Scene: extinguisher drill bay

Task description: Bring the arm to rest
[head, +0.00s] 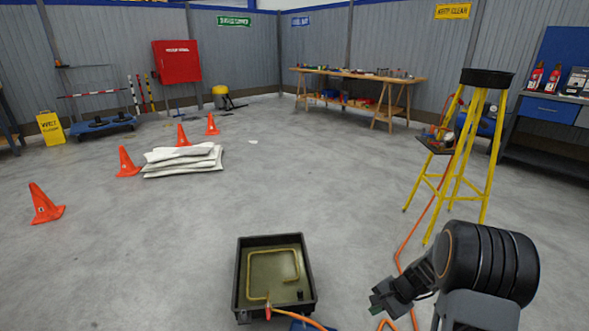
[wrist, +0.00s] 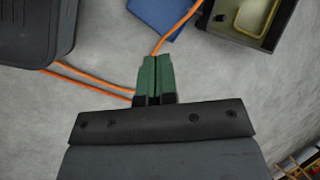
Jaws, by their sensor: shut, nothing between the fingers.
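My gripper (head: 377,303) hangs low at the bottom right in the head view, at the end of my dark arm. In the wrist view the green fingers of my gripper (wrist: 152,77) lie side by side with nothing between them. Bare grey floor and part of an orange hose (wrist: 178,25) show beyond the fingertips. My gripper is apart from the black tray (head: 241,275), which stands to its left on the floor.
The tray holds a bent yellowish pipe (head: 262,252). A yellow stand (head: 484,160) is at the right, with the orange hose (head: 412,237) beside it. Orange cones (head: 44,205) and white stacked bags (head: 180,162) lie left.

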